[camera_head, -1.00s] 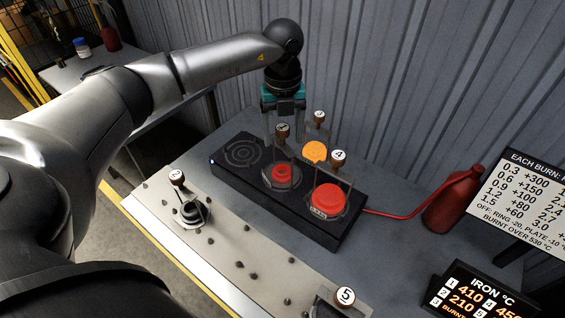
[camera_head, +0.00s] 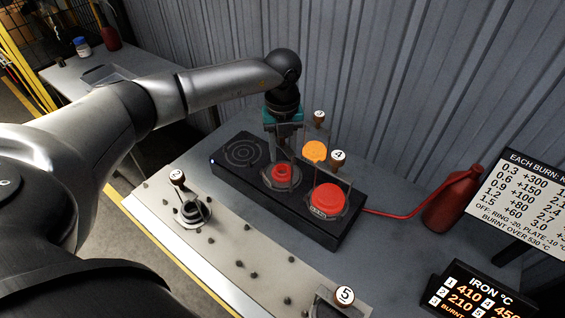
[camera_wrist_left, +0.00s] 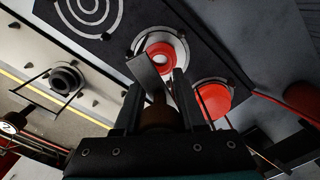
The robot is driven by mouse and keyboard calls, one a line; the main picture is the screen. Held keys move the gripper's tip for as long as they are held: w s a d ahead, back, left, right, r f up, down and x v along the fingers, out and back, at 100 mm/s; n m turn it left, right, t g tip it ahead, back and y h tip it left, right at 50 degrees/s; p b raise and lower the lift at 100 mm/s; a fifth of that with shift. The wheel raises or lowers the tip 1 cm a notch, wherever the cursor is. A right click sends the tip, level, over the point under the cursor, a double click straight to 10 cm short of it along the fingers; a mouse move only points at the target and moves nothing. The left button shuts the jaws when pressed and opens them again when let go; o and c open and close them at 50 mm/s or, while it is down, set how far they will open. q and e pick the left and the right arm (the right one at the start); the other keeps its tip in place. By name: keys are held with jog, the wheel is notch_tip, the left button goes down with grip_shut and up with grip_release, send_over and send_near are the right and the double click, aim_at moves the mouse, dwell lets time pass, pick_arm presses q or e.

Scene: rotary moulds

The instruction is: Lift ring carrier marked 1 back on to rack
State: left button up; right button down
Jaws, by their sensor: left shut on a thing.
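The carrier at the middle of the black hot plate (camera_head: 231,182) holds a glowing red ring (camera_head: 282,177); its number is now hidden behind my gripper, and by the other numbers it is carrier 1. My left gripper (camera_head: 284,138) is shut on its knob, above the ring. In the left wrist view the brown knob (camera_wrist_left: 157,116) sits between the fingers, with the red ring (camera_wrist_left: 162,62) beyond. The carrier still appears to rest on the plate. The pale studded rack (camera_head: 225,262) lies along the front. My right gripper is not in view.
A red bottle (camera_head: 452,202) stands right.

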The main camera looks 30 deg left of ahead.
pick_arm(q)
grip_shut()
dwell(0.8)
